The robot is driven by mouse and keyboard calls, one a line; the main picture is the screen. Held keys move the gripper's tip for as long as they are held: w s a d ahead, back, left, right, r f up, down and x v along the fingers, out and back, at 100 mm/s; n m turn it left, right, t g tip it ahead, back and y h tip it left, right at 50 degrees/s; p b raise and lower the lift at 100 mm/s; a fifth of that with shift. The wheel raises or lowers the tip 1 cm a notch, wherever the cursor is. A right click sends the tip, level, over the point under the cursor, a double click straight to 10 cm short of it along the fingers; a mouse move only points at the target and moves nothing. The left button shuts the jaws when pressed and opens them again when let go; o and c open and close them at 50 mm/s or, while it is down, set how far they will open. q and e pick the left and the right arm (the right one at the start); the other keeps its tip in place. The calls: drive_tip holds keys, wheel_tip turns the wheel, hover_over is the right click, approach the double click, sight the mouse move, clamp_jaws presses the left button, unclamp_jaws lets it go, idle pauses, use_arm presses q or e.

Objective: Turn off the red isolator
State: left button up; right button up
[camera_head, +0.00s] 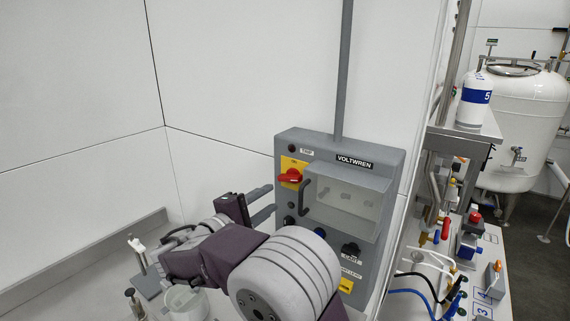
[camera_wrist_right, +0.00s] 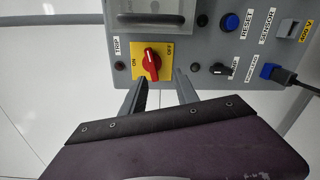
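The red isolator (camera_head: 290,176) is a red rotary knob on a yellow plate, on the upper left of the grey VOLTWREN control box's front. In the right wrist view the red knob (camera_wrist_right: 152,61) sits between the printed words ON and OFF. I cannot tell for sure which word it points to. My right gripper (camera_head: 272,198) is open and empty, just left of and below the knob in the head view. In the right wrist view its two fingers (camera_wrist_right: 160,79) point toward the yellow plate and stop short of the knob. My left gripper is not in view.
The grey box (camera_head: 398,170) also carries a clear-windowed cover with a dark handle (camera_head: 305,197), a blue RESET button (camera_wrist_right: 231,21) and a black knob (camera_wrist_right: 219,69). A blue plug (camera_wrist_right: 270,71) sits near its edge. A white tank (camera_head: 525,115) stands at right.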

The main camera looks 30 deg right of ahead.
sight(287, 180)
drive_tip(key=p+x, duration=0.1)
drive_tip(key=x, duration=0.1)
drive_tip(key=r+p+x, duration=0.1)
drive_tip(key=x, duration=0.2)
drive_tip(key=p+x, duration=0.2)
drive_tip(key=x, duration=0.1)
drive_tip(key=shift+w+r, duration=0.2)
drive_tip(key=shift+r, duration=0.2)
drive_tip(key=shift+w+d+f, duration=0.15)
drive_tip(key=shift+w+d, duration=0.05)
drive_tip(key=shift+d, duration=0.25)
drive_tip(key=shift+a, duration=0.1)
